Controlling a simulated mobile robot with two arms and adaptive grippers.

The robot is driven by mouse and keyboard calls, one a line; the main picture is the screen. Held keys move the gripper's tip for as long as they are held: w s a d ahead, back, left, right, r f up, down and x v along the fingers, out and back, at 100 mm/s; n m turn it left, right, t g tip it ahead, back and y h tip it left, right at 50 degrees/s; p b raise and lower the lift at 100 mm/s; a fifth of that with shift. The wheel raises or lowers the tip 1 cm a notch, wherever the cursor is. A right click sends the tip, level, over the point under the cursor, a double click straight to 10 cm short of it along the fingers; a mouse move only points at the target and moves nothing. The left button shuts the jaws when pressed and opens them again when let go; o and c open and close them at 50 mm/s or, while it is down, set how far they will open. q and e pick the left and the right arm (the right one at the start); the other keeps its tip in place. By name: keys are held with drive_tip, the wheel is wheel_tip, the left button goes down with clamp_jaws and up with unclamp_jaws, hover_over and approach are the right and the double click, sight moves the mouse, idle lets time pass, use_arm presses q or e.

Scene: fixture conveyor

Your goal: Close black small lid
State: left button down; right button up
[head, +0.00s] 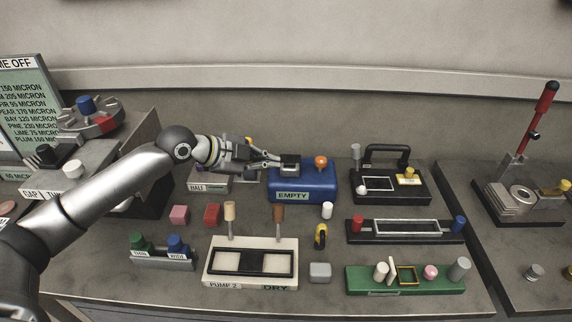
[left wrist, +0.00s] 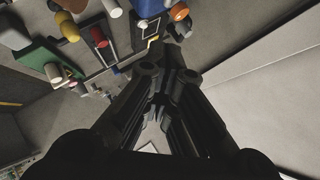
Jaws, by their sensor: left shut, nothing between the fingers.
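A blue box (head: 305,184) with an "EMPTY" label stands at the back middle of the table, with an orange knob (head: 321,161) on its right. The black small lid (head: 290,160) appears as a small dark piece on top of the box, left of the knob; its exact angle is unclear. My left gripper (head: 274,160) is shut and empty, its fingertips just left of the dark piece; I cannot tell whether they touch. In the left wrist view the dark fingers (left wrist: 168,72) fill the middle and hide much of what lies beyond. My right gripper is not in view.
A black-handled fixture (head: 388,183) stands right of the box. In front are a white fixture labelled "PUMP 2" (head: 212,276), a green tray (head: 362,281) and small blocks. A red lever (head: 542,110) rises at far right. The wall is close behind.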

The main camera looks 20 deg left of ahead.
sight(290, 163)
use_arm(q)
drive_tip(key=w+d+f+p, duration=0.3)
drive_tip(key=w+f, duration=0.4)
drive_tip(key=shift+w, duration=0.2)
drive_tip(key=shift+f, duration=0.1)
drive_tip(key=f+b, duration=0.1)
drive_tip(key=b, duration=0.1)
drive_tip(key=s+f+t+b, duration=0.1)
drive_tip(key=f+b, duration=0.1)
drive_tip(key=b, duration=0.1)
drive_tip(key=shift+d+f+m, duration=0.15)
drive_tip(key=shift+m, duration=0.15)
idle(0.4)
